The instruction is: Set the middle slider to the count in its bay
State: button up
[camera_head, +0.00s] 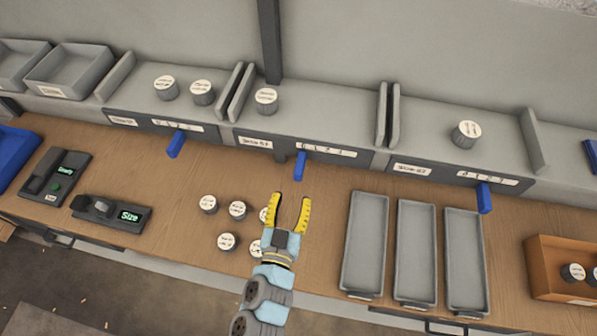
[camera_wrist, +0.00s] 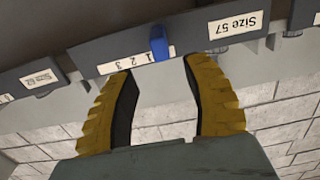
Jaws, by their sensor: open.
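The middle bay (camera_head: 330,112) on the raised shelf holds one grey cylinder (camera_head: 266,101) with a white top. Its blue middle slider (camera_head: 300,166) sticks out from the bay's dark front, near the left end of the number scale (camera_head: 330,150). In the wrist view the slider (camera_wrist: 158,43) shows upside down, near the scale's end beside the "Size 57" label (camera_wrist: 236,25). It hides part of the scale there, so its exact number is unclear. My gripper (camera_head: 291,199) is open and empty, in front of the slider. In the wrist view the slider lies beyond and between my fingertips (camera_wrist: 158,68), not gripped.
The left bay (camera_head: 225,72) holds two cylinders with a blue slider (camera_head: 175,144); the right bay (camera_head: 430,125) holds one, with its slider (camera_head: 485,197). Several loose cylinders (camera_head: 237,210) stand on the wooden bench around my gripper. Three grey trays (camera_head: 415,203) lie to the right.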

aim_at(297, 178)
jog(key=shift+x, duration=4.1)
jog(key=shift+a+f, duration=0.1)
grip_shut()
